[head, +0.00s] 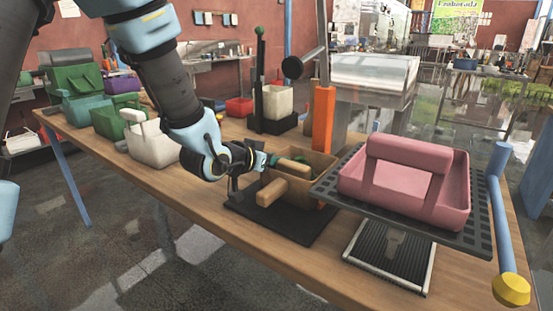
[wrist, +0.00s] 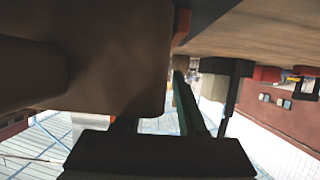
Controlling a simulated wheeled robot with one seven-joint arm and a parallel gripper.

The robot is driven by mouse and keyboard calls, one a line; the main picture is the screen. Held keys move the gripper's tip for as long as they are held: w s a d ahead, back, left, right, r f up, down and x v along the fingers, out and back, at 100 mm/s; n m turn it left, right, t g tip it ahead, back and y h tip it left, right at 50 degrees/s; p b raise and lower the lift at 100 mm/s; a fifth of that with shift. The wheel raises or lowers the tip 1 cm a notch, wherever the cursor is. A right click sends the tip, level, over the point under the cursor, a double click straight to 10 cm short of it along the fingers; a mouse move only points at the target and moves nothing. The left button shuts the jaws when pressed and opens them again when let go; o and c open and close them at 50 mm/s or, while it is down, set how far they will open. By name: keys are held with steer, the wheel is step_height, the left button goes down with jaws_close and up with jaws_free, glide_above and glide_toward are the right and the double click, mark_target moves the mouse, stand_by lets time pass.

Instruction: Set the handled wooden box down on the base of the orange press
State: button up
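A brown wooden box (head: 316,164) with pale wooden round handle pieces (head: 271,191) stands over the black base (head: 275,218) in front of the orange press column (head: 323,118). It looks roughly level and within the base outline; its contact underneath is hidden. My gripper (head: 257,168) is at the box's left side, close to the handle pieces. In the wrist view the brown box (wrist: 110,60) fills the upper left, very near. The fingers there look apart, with background visible between them, and the gripper seems open. The box partly hides one finger.
A pink handled box (head: 405,185) sits on a dark perforated tray (head: 470,240) close at the right. A black press (head: 260,75) with a white box (head: 278,101) stands behind. White (head: 152,145) and green (head: 108,122) boxes are at the left. Bare table (head: 200,205) lies in front.

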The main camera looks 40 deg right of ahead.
steer(key=b+v, duration=0.1)
steer(key=v, duration=0.9)
steer(key=w+a+f+n+t+y, duration=0.1)
steer(key=w+a, duration=0.1)
steer(key=a, duration=0.1)
steer(key=w+a+n+y, duration=0.1)
steer(key=w+a, duration=0.2)
steer(key=w+a+f+n+t+y, duration=0.1)
steer(key=w+a, duration=0.1)
steer(key=w, duration=0.1)
steer(key=shift+a+f+t+y, duration=0.3)
steer(key=shift+a+y, duration=0.1)
steer(key=w+a+f+n+y, duration=0.2)
steer(key=a+n+y, duration=0.2)
steer(key=a, duration=0.7)
steer(key=w+a+f+n+y, duration=0.2)
steer(key=a+n+y, duration=0.15)
steer(key=a, duration=0.75)
steer(key=s+a+f+n+g+y, duration=0.1)
steer(key=s+a+n+g, duration=0.2)
steer(key=a, duration=0.6)
steer(key=s+g+p, duration=0.1)
steer(key=s, duration=0.1)
steer(key=shift+s, duration=0.35)
